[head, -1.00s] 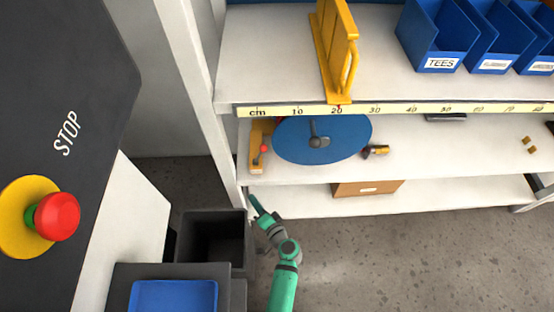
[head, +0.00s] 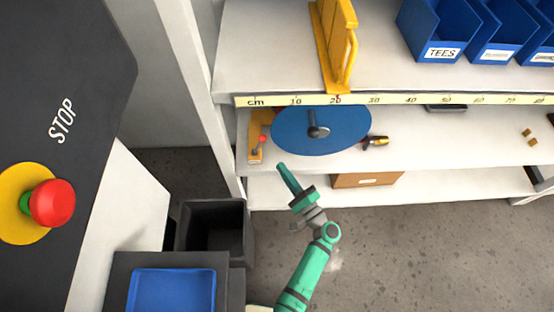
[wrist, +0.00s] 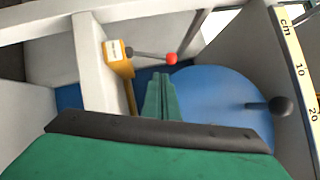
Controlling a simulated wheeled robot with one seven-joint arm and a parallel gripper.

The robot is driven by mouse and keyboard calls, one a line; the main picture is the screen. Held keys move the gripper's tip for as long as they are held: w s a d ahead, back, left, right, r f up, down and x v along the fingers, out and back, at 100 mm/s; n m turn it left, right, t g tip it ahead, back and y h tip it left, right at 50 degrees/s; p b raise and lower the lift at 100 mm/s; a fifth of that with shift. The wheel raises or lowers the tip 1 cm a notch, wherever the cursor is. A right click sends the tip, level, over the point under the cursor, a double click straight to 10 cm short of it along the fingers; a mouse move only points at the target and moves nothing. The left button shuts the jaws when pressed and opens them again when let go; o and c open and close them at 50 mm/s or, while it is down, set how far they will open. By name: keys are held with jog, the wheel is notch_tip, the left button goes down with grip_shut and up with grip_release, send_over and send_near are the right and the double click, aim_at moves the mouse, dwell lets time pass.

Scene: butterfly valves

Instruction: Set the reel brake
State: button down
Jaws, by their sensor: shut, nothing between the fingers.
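The blue reel disc (head: 300,130) sits on the middle shelf, with a dark knob (head: 317,131) on it; the disc also shows in the wrist view (wrist: 215,100). At its left stands a yellow bracket (head: 256,140) with a lever ending in a red ball (head: 262,139). In the wrist view the bracket (wrist: 118,62) carries a label, and the grey lever runs right to the red ball (wrist: 172,59). My gripper (head: 281,166) is shut and empty, in front of the middle shelf edge below the disc. In the wrist view its fingers (wrist: 161,78) point toward the disc's left edge, apart from the lever.
A cm ruler strip (head: 400,99) runs along the upper shelf edge, with a yellow stand (head: 338,45) above. A yellow-and-black tool (head: 375,141) lies right of the disc. A cardboard box (head: 367,179) is below. A white post (head: 205,100) stands left.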

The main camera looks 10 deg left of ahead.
jog(key=x, duration=0.9)
jog(key=shift+r, duration=0.1)
dwell(0.3)
